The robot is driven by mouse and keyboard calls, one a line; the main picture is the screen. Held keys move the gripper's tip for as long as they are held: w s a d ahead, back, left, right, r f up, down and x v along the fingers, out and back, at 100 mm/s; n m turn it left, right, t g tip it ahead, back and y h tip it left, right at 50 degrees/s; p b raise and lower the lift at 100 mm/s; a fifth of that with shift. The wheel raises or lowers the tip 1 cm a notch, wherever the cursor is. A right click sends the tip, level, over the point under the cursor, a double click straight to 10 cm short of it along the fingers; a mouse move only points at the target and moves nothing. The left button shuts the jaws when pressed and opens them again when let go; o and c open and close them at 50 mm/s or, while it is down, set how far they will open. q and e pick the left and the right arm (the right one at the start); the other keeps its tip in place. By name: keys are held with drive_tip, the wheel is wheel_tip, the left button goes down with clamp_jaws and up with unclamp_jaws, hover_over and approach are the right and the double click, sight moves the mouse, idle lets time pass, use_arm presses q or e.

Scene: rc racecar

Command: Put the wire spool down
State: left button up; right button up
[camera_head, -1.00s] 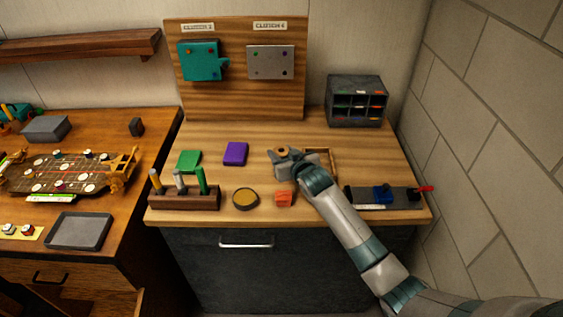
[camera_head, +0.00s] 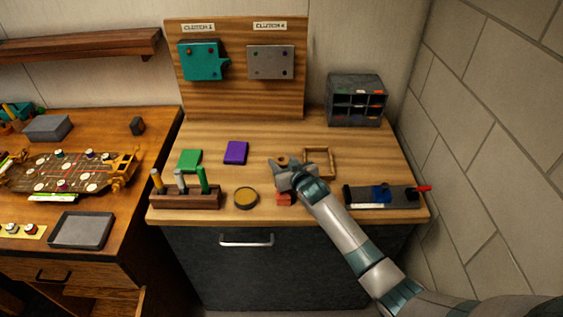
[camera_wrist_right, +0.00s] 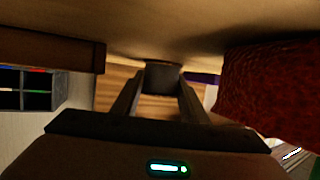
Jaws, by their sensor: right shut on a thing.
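The wire spool (camera_head: 282,160) is a small tan-brown ring with a dark centre in the head view. It is at the fingertips of my right gripper (camera_head: 280,167), low over the middle of the workbench. In the right wrist view the spool (camera_wrist_right: 162,76) is a dark, short cylinder between the two fingers of my right gripper (camera_wrist_right: 160,88), which is shut on it. Its edge appears at or very near the tabletop (camera_wrist_right: 190,30); exact contact is hard to tell. My left gripper is out of view.
An empty wooden frame tray (camera_head: 333,165) is to the right.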

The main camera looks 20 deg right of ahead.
drive_tip(key=shift+s+f, duration=0.1)
drive_tip(key=shift+f, duration=0.25)
drive_tip(key=shift+s+f, duration=0.2)
drive_tip(key=shift+f, duration=0.1)
drive_tip(key=o, duration=1.1)
drive_tip(key=shift+a+f, duration=0.1)
drive_tip(key=shift+f, duration=0.1)
drive_tip(key=shift+r, duration=0.1)
drive_tip(key=shift+w+r, duration=0.1)
drive_tip(key=shift+r, duration=0.3)
drive_tip(key=shift+f, duration=0.1)
drive_tip(key=v, duration=0.4)
drive_tip(key=b+v, duration=0.1)
drive_tip(key=v, duration=0.3)
drive_tip(key=r+b+v, duration=0.1)
drive_tip(key=v, duration=0.3)
drive_tip(key=shift+w, duration=0.2)
drive_tip(key=shift+r, duration=0.1)
